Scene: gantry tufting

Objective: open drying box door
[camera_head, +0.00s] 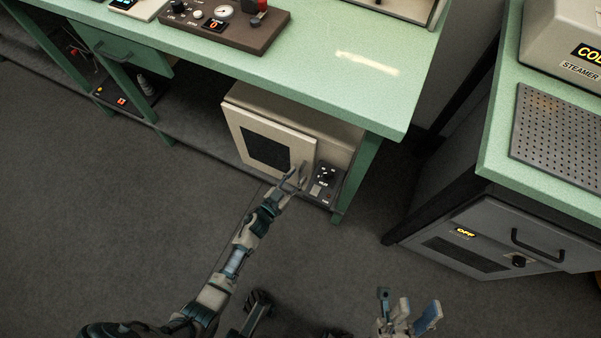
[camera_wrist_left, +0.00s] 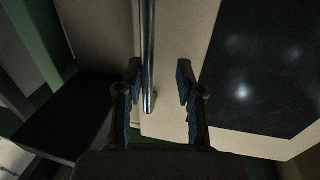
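The drying box (camera_head: 322,120) is a beige cabinet under the green table. Its door (camera_head: 231,118) has a dark window (camera_head: 268,147) and looks shut or nearly so. My left gripper (camera_head: 296,179) is at the door's right edge, beside the control panel (camera_head: 325,181). In the left wrist view, the shiny bar handle (camera_wrist_left: 149,50) stands between the two open fingers of the left gripper (camera_wrist_left: 158,88), nearer the left finger; a gap shows on the right-finger side. My right gripper (camera_head: 410,318) is open and empty above the floor at the bottom right.
The green tabletop (camera_head: 330,85) overhangs the box, and a table leg (camera_head: 358,178) stands right of it. A grey cabinet (camera_head: 490,235) with a handle is at the right under a second green table. The floor (camera_head: 120,220) before the box is clear.

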